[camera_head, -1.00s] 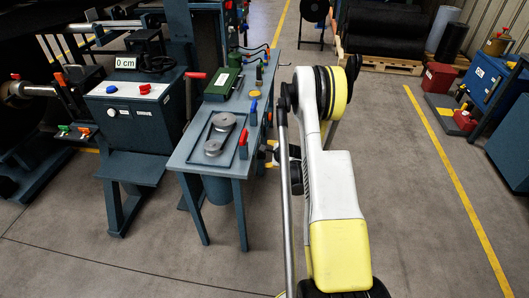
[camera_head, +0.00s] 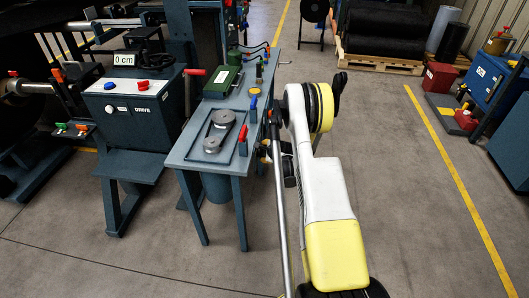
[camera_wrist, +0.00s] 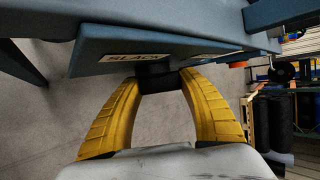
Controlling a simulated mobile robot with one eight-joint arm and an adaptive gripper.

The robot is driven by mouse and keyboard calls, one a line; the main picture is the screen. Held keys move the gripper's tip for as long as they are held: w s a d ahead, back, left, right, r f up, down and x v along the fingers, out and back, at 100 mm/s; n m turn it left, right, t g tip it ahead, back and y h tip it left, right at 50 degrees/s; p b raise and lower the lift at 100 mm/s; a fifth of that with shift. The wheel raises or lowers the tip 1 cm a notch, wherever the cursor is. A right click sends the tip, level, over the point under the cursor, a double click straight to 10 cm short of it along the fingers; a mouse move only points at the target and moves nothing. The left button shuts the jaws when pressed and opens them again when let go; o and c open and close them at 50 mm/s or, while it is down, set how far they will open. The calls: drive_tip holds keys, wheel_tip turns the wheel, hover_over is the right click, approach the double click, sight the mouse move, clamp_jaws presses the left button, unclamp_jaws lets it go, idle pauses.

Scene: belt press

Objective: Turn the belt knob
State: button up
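The belt knob, a dark block (camera_wrist: 160,82), shows in the wrist view just below a panel edge labelled SLACK (camera_wrist: 135,58). My gripper (camera_wrist: 160,78) has its two yellow fingers on either side of this dark knob, with the tips close to its sides. Whether they press on it cannot be told. In the head view my gripper is at the right side of the blue-grey bench (camera_head: 205,160), mostly hidden by my own arm. The knob cannot be made out there. Two grey pulleys joined by a belt (camera_head: 218,130) lie on the bench top.
A console (camera_head: 135,118) with a 0 cm sign (camera_head: 124,60) and red and blue knobs stands left of the bench. Small red and blue handles (camera_head: 243,139) line the bench's right edge. A blue cabinet (camera_head: 490,80) stands far right. The floor between is clear.

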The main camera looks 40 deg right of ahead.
drive_tip(key=shift+r+t+h, duration=0.1)
drive_tip(key=shift+t+h, duration=0.4)
drive_tip(key=shift+t, duration=0.1)
drive_tip(key=o, duration=1.1)
drive_tip(key=shift+o, duration=0.2)
wheel_tip(320, 180, up, 10)
